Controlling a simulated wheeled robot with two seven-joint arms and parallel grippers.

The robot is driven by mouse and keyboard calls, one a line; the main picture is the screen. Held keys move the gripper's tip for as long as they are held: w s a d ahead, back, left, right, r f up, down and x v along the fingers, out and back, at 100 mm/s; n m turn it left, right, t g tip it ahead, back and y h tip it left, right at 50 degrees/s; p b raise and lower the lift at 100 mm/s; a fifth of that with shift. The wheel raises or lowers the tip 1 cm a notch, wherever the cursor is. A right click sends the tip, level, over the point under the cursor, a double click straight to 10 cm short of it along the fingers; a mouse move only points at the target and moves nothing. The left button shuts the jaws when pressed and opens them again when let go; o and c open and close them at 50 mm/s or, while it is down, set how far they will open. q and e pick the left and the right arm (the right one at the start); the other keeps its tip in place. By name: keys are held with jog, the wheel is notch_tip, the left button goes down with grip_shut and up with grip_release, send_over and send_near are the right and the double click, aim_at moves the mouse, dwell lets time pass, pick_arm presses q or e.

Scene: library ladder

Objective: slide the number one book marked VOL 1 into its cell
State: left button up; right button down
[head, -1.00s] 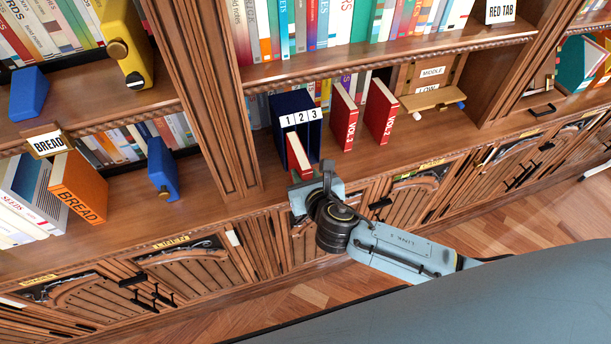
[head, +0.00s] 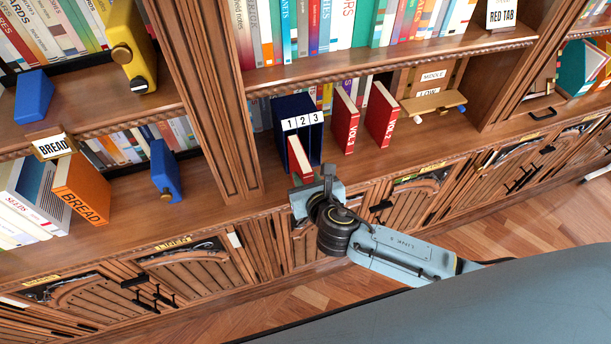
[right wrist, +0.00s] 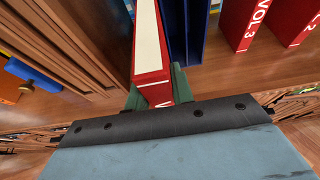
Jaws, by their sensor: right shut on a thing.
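The red book (head: 299,154) is in my right gripper (head: 303,181), which is shut on its near end; in the right wrist view (right wrist: 156,95) green fingers flank it. Only a "V" of its spine lettering shows there. The dark blue case (head: 316,142) has cells labelled 1, 2 and 3 and stands upright on the shelf. The book's far end is at the mouth of the leftmost cell, under label 1. Blue wall (right wrist: 196,30) shows right of the book in the wrist view; how deep the book sits is hidden. My left gripper is out of view.
Two red books stand right of the case, VOL 3 (head: 345,118) and VOL 2 (head: 381,113). A wooden upright (head: 222,110) is close on the left. Bare shelf lies in front of the books.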

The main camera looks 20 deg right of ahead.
pick_arm(q)
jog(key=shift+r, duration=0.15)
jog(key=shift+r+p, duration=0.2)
jog(key=shift+p, duration=0.15)
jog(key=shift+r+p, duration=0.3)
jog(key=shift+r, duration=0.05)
dwell(1.6)
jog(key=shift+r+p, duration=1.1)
jog(key=shift+p, duration=0.05)
dwell(2.1)
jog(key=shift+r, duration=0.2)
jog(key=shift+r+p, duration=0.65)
jog(key=shift+p, duration=0.2)
dwell(1.2)
